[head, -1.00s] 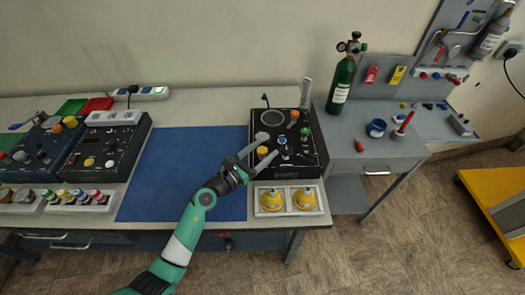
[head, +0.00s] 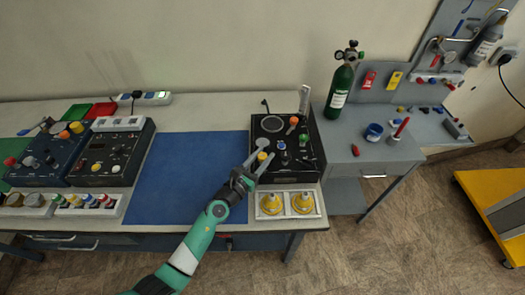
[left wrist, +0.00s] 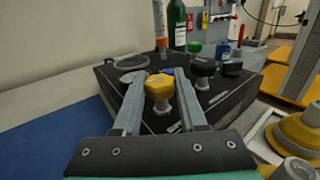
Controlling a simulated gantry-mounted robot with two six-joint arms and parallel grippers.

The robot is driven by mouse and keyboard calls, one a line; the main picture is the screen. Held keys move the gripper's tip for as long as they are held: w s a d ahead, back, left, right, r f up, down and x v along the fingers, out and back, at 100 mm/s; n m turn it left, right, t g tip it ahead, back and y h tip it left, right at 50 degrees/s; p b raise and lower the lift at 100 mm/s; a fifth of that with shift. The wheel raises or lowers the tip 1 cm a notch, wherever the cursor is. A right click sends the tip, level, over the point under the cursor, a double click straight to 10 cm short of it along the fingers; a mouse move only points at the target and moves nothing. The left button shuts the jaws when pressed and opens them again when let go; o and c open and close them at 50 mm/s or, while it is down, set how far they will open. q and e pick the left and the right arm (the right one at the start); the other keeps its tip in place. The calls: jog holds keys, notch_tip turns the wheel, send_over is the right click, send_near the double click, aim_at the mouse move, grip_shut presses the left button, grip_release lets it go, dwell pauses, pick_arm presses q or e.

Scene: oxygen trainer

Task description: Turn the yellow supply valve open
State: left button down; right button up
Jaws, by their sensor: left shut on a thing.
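The yellow supply valve (head: 262,156) is a yellow knob at the left front of the black trainer box (head: 289,175). In the left wrist view the valve (left wrist: 158,87) stands upright on a pale stem. My left gripper (head: 263,161) reaches it from the front left. Its fingers are shut on the valve's head, one on each side. The valve's turned position cannot be told. My right gripper is not in view.
Orange (head: 293,121), green (head: 303,138) and dark knobs stand close by on the panel. A white tray (head: 290,216) with two yellow domed parts sits in front. The blue mat (head: 190,180) to the left is clear. A green cylinder (head: 341,88) stands behind right.

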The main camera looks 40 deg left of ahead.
pick_arm(q)
jog(key=n+y+p, duration=0.2)
jog(key=y+p, duration=0.1)
jog(key=shift+d+r+g, duration=0.1)
jog(key=shift+r+g, duration=0.15)
jog(key=shift+g, duration=0.15)
jog(key=shift+f+n+g+y+p, duration=0.2)
jog(key=shift+n+g+y+p, duration=0.15)
jog(key=shift+n+g+y, duration=0.6)
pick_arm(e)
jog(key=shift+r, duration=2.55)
pick_arm(q)
jog(key=shift+y, duration=0.55)
jog(key=shift+c, duration=2.3)
grip_release()
